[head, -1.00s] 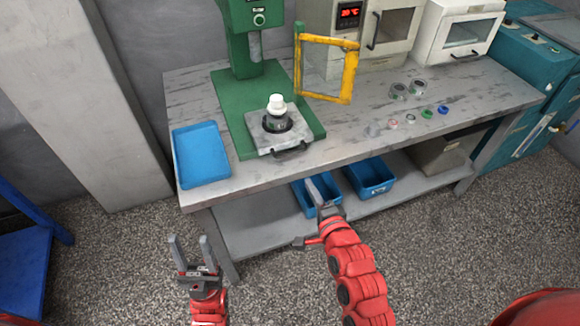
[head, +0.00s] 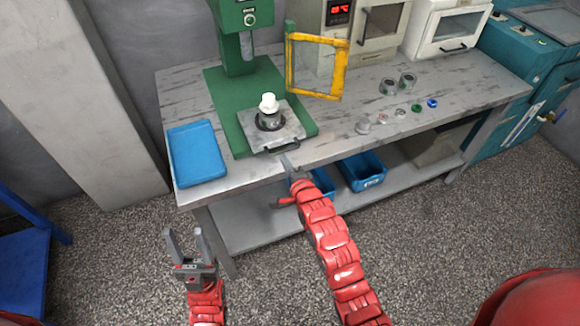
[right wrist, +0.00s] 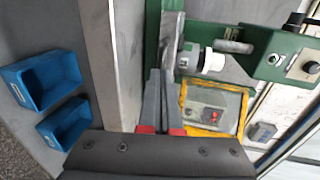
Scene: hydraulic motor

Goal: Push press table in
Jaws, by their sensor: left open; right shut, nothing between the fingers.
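The press table (head: 262,138) is a grey metal plate with a dark handle (head: 283,147) on its front edge, on the green press base (head: 226,128). It sticks out toward the front of the press. In the right wrist view the fingers (right wrist: 160,100) point toward the plate and the white part. My left gripper (head: 184,240) is open and empty, low in front of the workbench.
A yellow-framed guard (head: 341,70) stands open right of the press. A blue tray (head: 197,153) lies left of it. Small rings and parts (head: 388,87) lie on the workbench (head: 455,95) at right. Blue bins (head: 363,172) sit on the lower shelf.

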